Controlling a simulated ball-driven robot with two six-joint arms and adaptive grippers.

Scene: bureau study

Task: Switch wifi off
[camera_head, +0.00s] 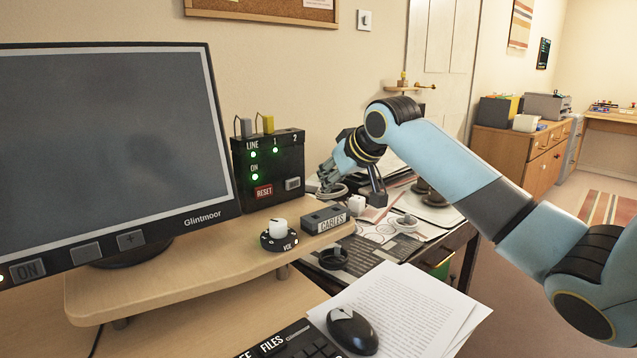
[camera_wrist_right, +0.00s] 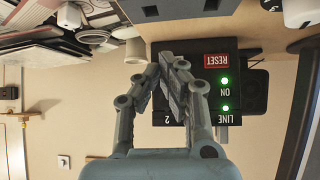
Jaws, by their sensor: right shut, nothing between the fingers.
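The wifi box (camera_head: 268,167) is black and stands upright on the desk riser, right of the monitor. Its front has LINE, ON, 1 and 2 labels, green lights lit at LINE, ON and 1, a red RESET label and a grey switch (camera_head: 292,184) at lower right. Grey and yellow plugs stick up from its top. My right gripper (camera_head: 328,182) is just right of the box, shut and empty. In the right wrist view the box (camera_wrist_right: 236,80) appears upside down, and the shut fingers (camera_wrist_right: 172,65) overlap its edge, hiding the switch; contact is unclear. My left gripper is not in view.
The monitor (camera_head: 110,130) stands at left. Papers (camera_head: 400,305) and a mouse (camera_head: 352,331) lie in front. Cluttered papers and cups lie right of the riser.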

